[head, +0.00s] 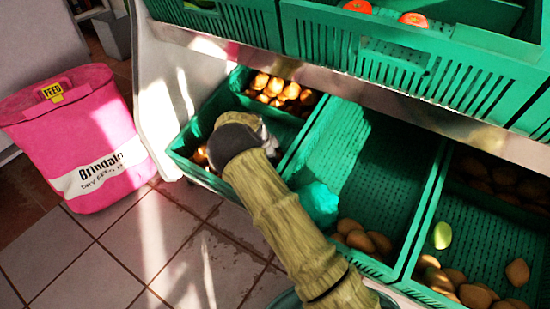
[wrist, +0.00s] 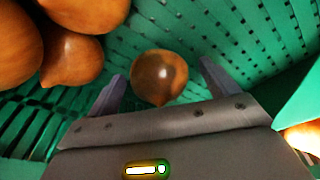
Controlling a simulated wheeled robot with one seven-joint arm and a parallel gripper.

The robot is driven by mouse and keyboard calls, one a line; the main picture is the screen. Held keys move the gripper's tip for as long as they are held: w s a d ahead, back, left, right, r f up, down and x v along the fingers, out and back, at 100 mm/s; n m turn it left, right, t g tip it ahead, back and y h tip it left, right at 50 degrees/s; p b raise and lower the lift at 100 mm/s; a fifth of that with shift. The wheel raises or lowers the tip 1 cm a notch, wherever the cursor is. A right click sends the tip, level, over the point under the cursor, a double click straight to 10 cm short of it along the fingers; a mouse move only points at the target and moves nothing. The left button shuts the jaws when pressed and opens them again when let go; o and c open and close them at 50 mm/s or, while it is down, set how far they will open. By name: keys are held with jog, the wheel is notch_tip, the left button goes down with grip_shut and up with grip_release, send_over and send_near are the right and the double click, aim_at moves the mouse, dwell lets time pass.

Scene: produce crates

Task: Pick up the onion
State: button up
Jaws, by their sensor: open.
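A single brown onion (wrist: 158,77) lies on the green slatted crate floor in the wrist view. My gripper (wrist: 161,74) is open, with one finger on each side of this onion. The onion sits near the fingertips, and I cannot tell whether either finger touches it. In the head view, my arm reaches down into the lower left green crate (head: 192,170), and its end hides the fingers and this onion. More onions (head: 280,90) lie piled at the back of that crate. Several big, close onions (wrist: 70,58) fill the upper left of the wrist view.
Crates with brown produce (head: 365,238) and a green item (head: 442,235) stand to the right. Upper crates (head: 400,60) with red produce overhang the lower row. A pink feed bag (head: 85,140) stands on the tiled floor at left. An orange-brown item (wrist: 304,138) shows at the wrist view's right edge.

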jog(key=c, duration=1.1)
jog(key=shift+c, duration=0.3)
jog(key=shift+a+r+p, duration=0.2)
jog(key=shift+r+p, duration=0.4)
jog(key=shift+p, duration=0.4)
notch_tip(320, 180, up, 10)
jog(key=p, duration=0.6)
jog(key=shift+r, duration=0.15)
jog(key=shift+a+p, duration=2.5)
jog(key=shift+a, duration=7.3)
